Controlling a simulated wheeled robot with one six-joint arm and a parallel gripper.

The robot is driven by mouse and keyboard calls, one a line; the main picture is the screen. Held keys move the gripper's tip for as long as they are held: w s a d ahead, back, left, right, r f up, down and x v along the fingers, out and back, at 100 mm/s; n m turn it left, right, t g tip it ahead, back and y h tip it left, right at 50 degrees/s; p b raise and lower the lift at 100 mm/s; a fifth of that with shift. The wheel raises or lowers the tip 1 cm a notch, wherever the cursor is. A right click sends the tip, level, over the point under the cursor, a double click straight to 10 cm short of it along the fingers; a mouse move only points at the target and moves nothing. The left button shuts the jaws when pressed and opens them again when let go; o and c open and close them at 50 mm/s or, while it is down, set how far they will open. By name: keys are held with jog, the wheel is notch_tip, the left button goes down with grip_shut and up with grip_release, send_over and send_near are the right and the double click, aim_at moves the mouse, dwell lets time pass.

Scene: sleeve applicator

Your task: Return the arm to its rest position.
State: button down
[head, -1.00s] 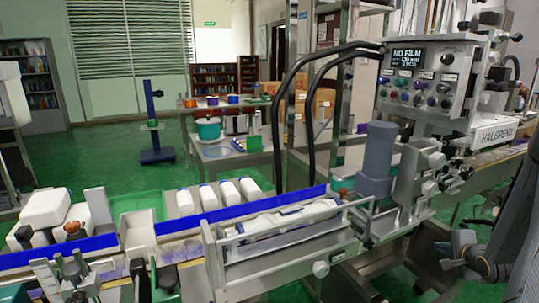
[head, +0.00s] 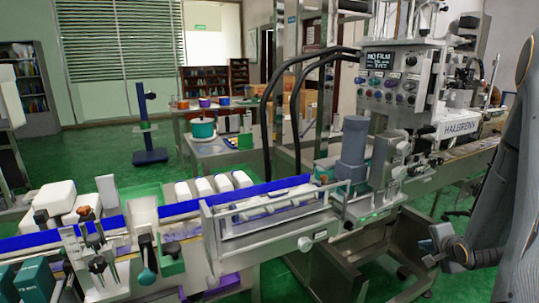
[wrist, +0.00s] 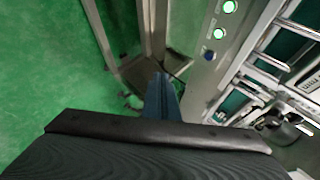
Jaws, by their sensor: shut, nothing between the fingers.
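My gripper (head: 438,246) is at the right side of the head view, in front of the sleeve applicator machine (head: 345,190) and apart from it. My grey arm hangs down along the right edge. In the wrist view my gripper's fingers (wrist: 162,97) are together, pointing down over the green floor beside the machine's metal frame. Nothing is held between them. The dark wrist body covers the bottom of that view.
A work table (head: 215,150) is behind. Green floor (head: 85,165) is open at left.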

jog(key=s+a+r+n+g, duration=0.2)
jog(key=s+a+r+n, duration=0.15)
jog(key=a, duration=0.55)
jog(key=s+a+r+n+g+y, duration=0.1)
jog(key=s+a+r+n+g, duration=0.15)
jog(key=s+a+n, duration=0.45)
jog(key=s+a+r+n+g, duration=0.2)
jog(key=a+g, duration=0.1)
jog(key=a, duration=0.7)
jog(key=s+a+r+n+g, duration=0.1)
jog(key=s+a+n, duration=0.1)
jog(key=s+a, duration=0.2)
jog(key=s+a+r+n+g+y, duration=0.1)
jog(key=s+a+n, duration=0.2)
jog(key=s+a, duration=0.2)
jog(key=shift+s+g, duration=0.35)
jog(key=shift+s, duration=0.55)
